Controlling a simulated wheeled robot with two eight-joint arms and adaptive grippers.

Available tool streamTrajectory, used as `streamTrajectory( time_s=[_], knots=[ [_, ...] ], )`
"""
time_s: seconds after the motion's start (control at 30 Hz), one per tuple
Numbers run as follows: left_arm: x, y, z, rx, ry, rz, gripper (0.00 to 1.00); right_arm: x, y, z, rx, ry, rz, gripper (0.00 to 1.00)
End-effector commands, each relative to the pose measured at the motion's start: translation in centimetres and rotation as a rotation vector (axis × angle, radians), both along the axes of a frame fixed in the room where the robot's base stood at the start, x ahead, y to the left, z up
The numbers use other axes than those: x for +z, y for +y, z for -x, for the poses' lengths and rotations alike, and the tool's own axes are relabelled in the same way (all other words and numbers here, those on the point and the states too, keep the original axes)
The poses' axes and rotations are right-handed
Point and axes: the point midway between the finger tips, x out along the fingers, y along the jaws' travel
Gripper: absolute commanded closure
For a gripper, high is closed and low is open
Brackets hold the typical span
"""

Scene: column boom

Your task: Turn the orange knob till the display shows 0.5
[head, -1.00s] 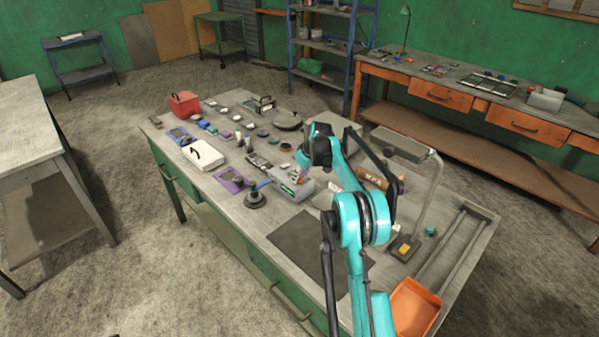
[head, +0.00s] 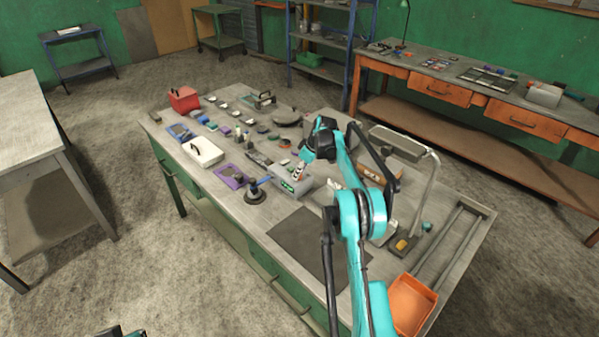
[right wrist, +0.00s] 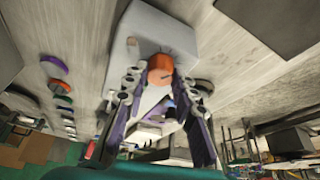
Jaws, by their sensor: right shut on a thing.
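The orange knob (right wrist: 160,68) shows in the right wrist view, on a pale grey box (right wrist: 165,38). My right gripper (right wrist: 161,82) is shut on the knob, with one finger on each side of it. In the head view my right gripper (head: 298,174) reaches down to the same grey box (head: 303,190) on the workbench and hides the knob. A small green display (head: 287,186) is on the box's front. Its digits are too small to read. My left gripper is not in view; only a bit of a dark and teal part shows at the bottom edge.
A dark mat (head: 305,243) lies in front of the box. A black round-based tool (head: 256,196) and a purple tray (head: 230,177) are to its left. Many small parts fill the back.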

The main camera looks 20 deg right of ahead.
Motion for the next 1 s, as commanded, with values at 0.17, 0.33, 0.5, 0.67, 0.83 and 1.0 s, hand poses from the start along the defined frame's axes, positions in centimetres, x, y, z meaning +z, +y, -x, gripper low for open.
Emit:
streamTrajectory(
  time_s=[0.17, 0.33, 0.5, 0.67, 0.83, 1.0],
  knots=[
    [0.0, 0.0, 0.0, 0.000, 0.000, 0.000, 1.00, 0.0, 0.0, 0.0, 0.000, 0.001, 0.001, 0.58],
    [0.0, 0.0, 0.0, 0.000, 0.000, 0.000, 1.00, 0.0, 0.0, 0.0, -0.001, 0.001, 0.000, 0.53],
    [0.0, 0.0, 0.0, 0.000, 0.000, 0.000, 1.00, 0.1, 0.0, 0.0, -0.001, 0.000, 0.000, 0.53],
    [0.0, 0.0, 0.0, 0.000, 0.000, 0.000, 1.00, 1.6, -0.4, 0.6, -0.002, 0.000, 0.000, 0.53],
    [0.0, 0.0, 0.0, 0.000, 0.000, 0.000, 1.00, 5.0, -1.2, 1.7, -0.002, 0.001, 0.000, 0.53],
    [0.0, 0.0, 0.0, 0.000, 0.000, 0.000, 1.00, 8.2, -2.0, 2.9, -0.002, 0.001, 0.000, 0.53]
  ],
)
